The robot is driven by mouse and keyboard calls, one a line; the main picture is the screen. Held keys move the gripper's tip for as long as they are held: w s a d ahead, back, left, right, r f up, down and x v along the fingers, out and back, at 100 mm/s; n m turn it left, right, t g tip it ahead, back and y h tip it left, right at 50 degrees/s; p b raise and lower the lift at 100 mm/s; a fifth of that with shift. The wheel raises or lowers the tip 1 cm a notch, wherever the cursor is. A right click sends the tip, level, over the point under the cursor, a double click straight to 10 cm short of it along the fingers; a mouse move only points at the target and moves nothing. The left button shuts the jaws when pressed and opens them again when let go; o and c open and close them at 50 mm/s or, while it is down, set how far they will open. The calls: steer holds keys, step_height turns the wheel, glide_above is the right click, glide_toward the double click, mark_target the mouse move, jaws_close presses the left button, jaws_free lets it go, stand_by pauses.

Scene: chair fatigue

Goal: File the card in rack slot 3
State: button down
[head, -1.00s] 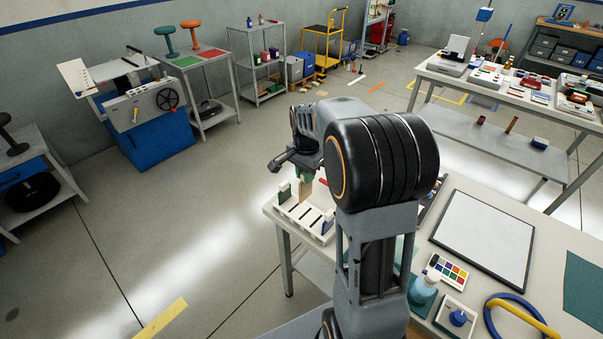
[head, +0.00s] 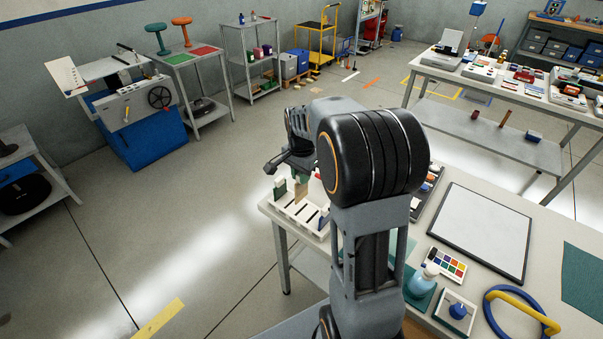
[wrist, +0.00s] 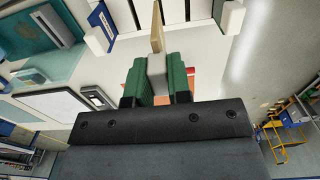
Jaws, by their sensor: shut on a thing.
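A white rack (head: 290,217) with dark parallel slots stands at the near left corner of the table, beneath my arm. It also fills the top of the wrist view (wrist: 205,38). My gripper (wrist: 157,76) has green pads shut on the grey grip of a card. The card's tan body (wrist: 157,35) shows edge-on past the fingertips, pointing at the slotted part of the rack. I cannot tell whether its end is inside a slot, or which slot it lines up with. In the head view my arm hides most of the gripper.

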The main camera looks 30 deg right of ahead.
mark_target(301, 193)
steer(key=shift+f+b, duration=1.2)
steer(key=shift+f, duration=0.8)
steer(key=shift+f+b, duration=1.25)
steer(key=shift+f, duration=0.75)
steer(key=c, duration=1)
jaws_free()
step_height(301, 193, up, 14)
steer(key=shift+f, duration=0.1)
